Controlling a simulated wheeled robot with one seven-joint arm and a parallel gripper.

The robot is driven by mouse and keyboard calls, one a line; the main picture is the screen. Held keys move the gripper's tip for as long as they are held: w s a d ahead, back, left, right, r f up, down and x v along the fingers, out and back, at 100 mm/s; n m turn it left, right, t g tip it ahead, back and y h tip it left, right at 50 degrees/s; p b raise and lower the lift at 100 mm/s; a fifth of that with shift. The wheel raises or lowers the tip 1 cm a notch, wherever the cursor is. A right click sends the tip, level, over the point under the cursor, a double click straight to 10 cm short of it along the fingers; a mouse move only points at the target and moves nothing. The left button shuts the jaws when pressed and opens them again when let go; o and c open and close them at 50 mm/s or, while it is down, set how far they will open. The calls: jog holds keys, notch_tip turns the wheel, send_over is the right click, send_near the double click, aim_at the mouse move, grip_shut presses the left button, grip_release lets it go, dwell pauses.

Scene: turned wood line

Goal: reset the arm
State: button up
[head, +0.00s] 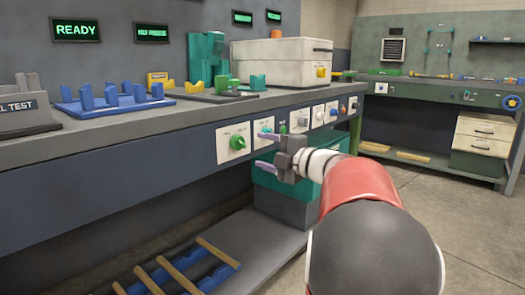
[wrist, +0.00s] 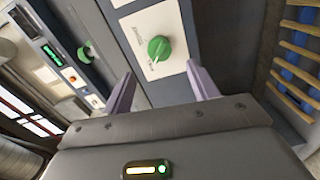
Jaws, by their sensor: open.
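My gripper (head: 266,152) is held out in front of the bench's front panel, with its two pale purple fingers apart and nothing between them. In the wrist view the open gripper (wrist: 160,78) has a white plate with a green knob (wrist: 159,48) just beyond its fingertips. In the head view this green knob (head: 237,142) lies left of the fingers. The fingers appear apart from the knob. My red, white and dark grey arm reaches in from the lower right.
The bench (head: 110,140) runs along the left, with a blue pegged rack (head: 115,104) and a cream box (head: 281,60) on top. Below are a teal bin (head: 285,195) and a slatted rack (head: 178,272). A green workbench (head: 430,92) stands at back right; floor between is open.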

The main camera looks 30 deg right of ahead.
jog(key=shift+r, duration=0.1)
jog(key=s+a+r+m+t+h+p, duration=0.1)
jog(key=s+a+r+m+h+p, duration=0.3)
jog(key=r+m+h, duration=0.6)
jog(key=s+a+f+m+g+y+p, duration=0.2)
jog(key=s+a+f+m+g, duration=0.3)
jog(key=s+a+f, duration=0.3)
jog(key=s+a+f+m+g+y+p, duration=0.1)
jog(key=s+a+f+m+g+p, duration=0.4)
jog(key=s, duration=1)
jog(key=a+f+g, duration=0.2)
jog(key=a+f, duration=0.2)
jog(key=f, duration=0.2)
jog(key=shift+s+f+m+y, duration=0.35)
jog(key=shift+s+m+y, duration=0.05)
jog(key=shift+d, duration=0.1)
